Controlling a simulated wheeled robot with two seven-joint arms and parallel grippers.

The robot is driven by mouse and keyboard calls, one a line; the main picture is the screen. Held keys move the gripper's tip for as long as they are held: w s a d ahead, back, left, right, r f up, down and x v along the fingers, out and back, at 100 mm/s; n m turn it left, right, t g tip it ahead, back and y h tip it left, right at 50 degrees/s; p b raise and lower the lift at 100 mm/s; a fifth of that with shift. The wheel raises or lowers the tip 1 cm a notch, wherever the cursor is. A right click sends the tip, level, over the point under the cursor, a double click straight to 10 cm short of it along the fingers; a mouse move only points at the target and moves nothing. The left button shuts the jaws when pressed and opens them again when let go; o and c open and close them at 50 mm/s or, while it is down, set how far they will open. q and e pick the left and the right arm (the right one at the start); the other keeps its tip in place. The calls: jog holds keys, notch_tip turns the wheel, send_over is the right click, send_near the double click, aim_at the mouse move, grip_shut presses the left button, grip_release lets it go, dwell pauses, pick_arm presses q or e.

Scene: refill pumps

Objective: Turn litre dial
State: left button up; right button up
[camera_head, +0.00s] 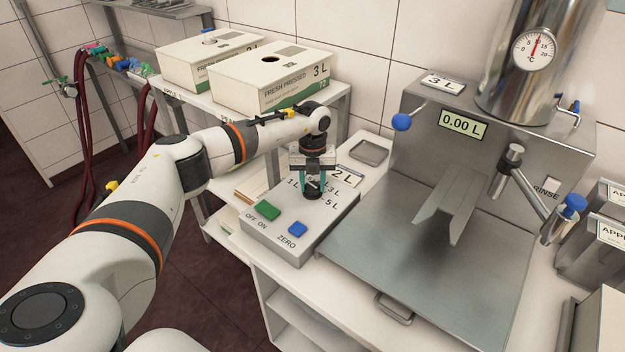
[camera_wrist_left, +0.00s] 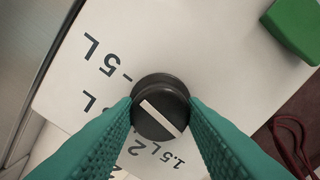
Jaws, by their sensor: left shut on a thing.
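The litre dial (camera_wrist_left: 162,92) is a round black knob with a white bar across its top. My left gripper (camera_head: 314,186) points down at the grey control box (camera_head: 290,237). Its two teal fingers (camera_wrist_left: 160,112) are shut on the dial, one on each side, in the left wrist view. The white bar slants from upper left to lower right there, its lower end towards the 1.5 L mark (camera_wrist_left: 172,159). The 5 L mark (camera_wrist_left: 103,57) is at upper left. Another mark is partly hidden by a finger. In the head view the gripper mostly hides the dial. My right gripper is not in view.
The box has a green OFF/ON switch (camera_head: 268,211) and a blue ZERO button (camera_head: 298,229). To the right stands a steel filling machine with a display (camera_head: 463,124) reading 0.00 L. A 3 L plate (camera_head: 443,84) lies on it. Cartons (camera_head: 272,80) stand behind my arm.

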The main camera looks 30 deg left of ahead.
aim_at(312, 185)
pick_arm(q)
jog(key=shift+w+r+n, duration=0.1)
jog(key=shift+r+n, duration=0.05)
jog(key=shift+n, duration=0.45)
jog(key=shift+a, duration=0.1)
jog(key=o, duration=1)
notch_tip(312, 185, up, 12)
jog(key=b, duration=0.3)
